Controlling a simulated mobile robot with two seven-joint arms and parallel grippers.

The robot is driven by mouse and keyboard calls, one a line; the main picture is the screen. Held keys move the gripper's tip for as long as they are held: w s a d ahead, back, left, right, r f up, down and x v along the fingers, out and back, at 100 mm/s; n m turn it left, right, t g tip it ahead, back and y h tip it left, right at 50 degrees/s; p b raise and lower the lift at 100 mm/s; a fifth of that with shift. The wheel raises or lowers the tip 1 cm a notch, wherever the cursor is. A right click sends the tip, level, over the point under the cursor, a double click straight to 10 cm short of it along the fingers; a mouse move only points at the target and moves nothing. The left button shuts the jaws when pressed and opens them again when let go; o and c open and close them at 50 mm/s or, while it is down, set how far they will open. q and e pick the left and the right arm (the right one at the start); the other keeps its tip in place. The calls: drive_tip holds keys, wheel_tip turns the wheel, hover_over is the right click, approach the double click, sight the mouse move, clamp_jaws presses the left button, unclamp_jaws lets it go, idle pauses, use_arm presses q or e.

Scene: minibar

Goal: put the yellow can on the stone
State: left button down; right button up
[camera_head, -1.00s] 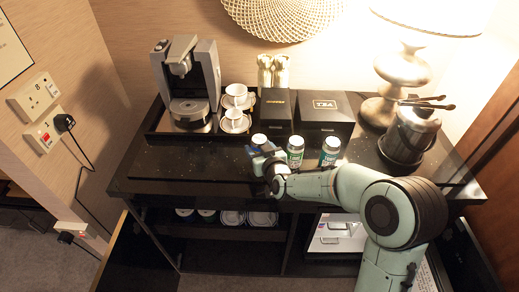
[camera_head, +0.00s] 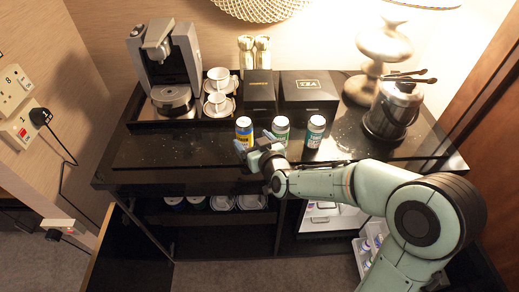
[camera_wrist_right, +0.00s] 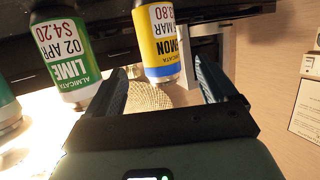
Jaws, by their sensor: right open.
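The yellow can (camera_head: 244,131), with a blue band, stands upright at the left end of a row of three cans on the dark, speckled stone-like top (camera_head: 165,152). My right gripper (camera_head: 256,148) is just in front of it, with its fingers pointing towards it. In the right wrist view the picture is turned over. There the yellow can (camera_wrist_right: 157,42) shows ahead, between the lines of the two open fingers, and my right gripper (camera_wrist_right: 165,88) holds nothing. I cannot tell whether a finger touches the can. My left gripper is not in view.
A green lime can (camera_head: 281,129) stands close beside the yellow one, and another can (camera_head: 315,131) is further right. Behind are two black boxes (camera_head: 309,92), cups (camera_head: 219,78) and a coffee machine (camera_head: 168,65). An ice bucket (camera_head: 393,110) stands right. The top's left front is clear.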

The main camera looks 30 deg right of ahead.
drive_tip(key=shift+v, duration=2.6)
